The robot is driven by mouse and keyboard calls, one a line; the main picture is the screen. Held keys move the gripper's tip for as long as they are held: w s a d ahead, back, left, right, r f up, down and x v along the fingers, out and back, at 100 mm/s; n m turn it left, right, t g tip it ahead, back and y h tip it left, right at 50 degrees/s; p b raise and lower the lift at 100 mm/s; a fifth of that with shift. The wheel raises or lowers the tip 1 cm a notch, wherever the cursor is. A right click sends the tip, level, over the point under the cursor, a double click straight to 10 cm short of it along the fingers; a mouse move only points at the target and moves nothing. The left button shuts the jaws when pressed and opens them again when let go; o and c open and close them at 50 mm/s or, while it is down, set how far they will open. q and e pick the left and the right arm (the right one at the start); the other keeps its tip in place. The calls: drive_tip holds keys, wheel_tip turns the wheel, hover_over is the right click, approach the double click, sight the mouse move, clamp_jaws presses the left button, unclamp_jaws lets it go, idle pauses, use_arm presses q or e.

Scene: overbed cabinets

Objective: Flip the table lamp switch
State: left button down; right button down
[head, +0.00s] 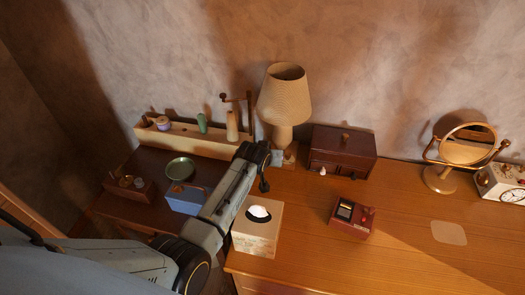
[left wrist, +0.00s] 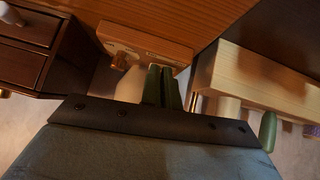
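The table lamp (head: 285,97) has a woven beige shade and a pale wooden stem. It stands upright at the back of the desk. My left gripper (head: 277,158) is at the lamp's foot, and my arm hides part of the base in the head view. In the left wrist view its green fingers (left wrist: 162,86) are close together, with nothing seen between them, and overlap the base's near edge. Contact cannot be told. My right gripper is out of view.
A dark drawer box (head: 343,153) stands right of the lamp, and a long wooden rack (head: 190,139) stands left. A tissue box (head: 257,238) and a small red device (head: 352,217) are in front. A round mirror (head: 466,147) stands farther right. The desk's middle right is mostly clear.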

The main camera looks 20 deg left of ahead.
use_arm(q)
drive_tip(key=r+p, duration=0.2)
drive_tip(key=a+r+p, duration=0.1)
drive_tip(key=r+p, duration=0.1)
drive_tip(key=p, duration=0.1)
drive_tip(key=shift+a+r, duration=0.15)
drive_tip(key=shift+r, duration=0.05)
drive_tip(key=p+v, duration=0.1)
drive_tip(key=v, duration=0.8)
drive_tip(key=shift+s+r+p, duration=0.15)
drive_tip(key=shift+s+p, duration=0.15)
drive_tip(key=shift+s, duration=0.1)
drive_tip(key=shift+s, duration=0.1)
